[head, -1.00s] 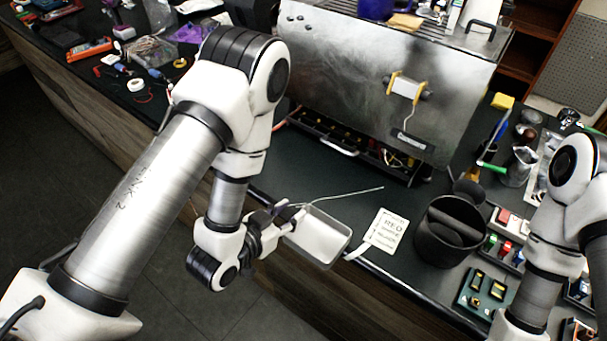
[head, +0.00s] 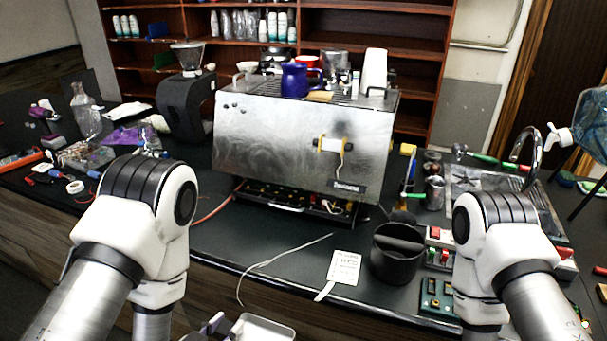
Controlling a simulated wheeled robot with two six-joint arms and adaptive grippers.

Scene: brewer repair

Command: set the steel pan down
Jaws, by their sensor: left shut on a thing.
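The steel pan (head: 266,328) is a shallow, light metal tray at the bottom edge of the head view. Only its far part shows; the rest is cut off by the frame. My left gripper (head: 230,328) is just left of the pan, shut on its near-left side, and is mostly cut off too. The pan is at the front edge of the dark counter (head: 215,250); I cannot tell if it touches anything. My right arm comes in at the right, but its gripper is out of the frame.
The steel brewer (head: 290,140) stands behind, with an open wiring tray under it. Bare counter shows left of the cable.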

